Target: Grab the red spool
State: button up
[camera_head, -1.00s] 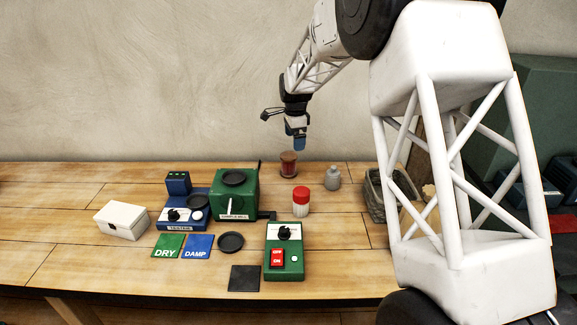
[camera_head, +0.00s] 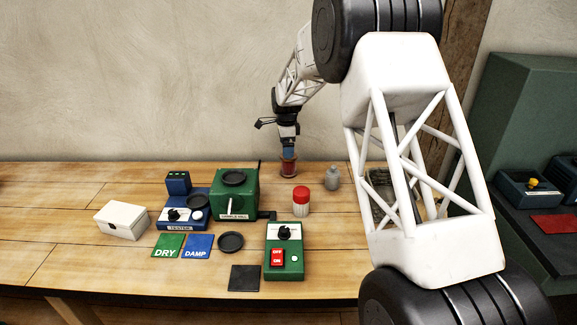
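The red spool (camera_head: 288,169) stands upright at the back of the wooden table, a dark red body with tan rims. My gripper (camera_head: 289,153) points straight down at the spool's top, its blue fingertips overlapping the upper rim in the picture. Whether the fingers are apart or closed, and whether they touch the spool, is too small to tell.
A green sample mill (camera_head: 236,196) stands left of the spool. A red-capped jar (camera_head: 301,201) and a grey bottle (camera_head: 332,178) stand to its right. A green switch box (camera_head: 285,251) is in front. The wall is close behind.

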aim_at(287, 160)
jog(key=shift+f, duration=0.75)
jog(key=shift+f, duration=0.1)
jog(key=shift+s+f, duration=0.2)
jog(key=shift+f, duration=2.3)
jog(key=shift+c, duration=0.3)
jog(key=c, duration=1)
jog(key=shift+r, duration=0.1)
jog(key=shift+r, duration=4.95)
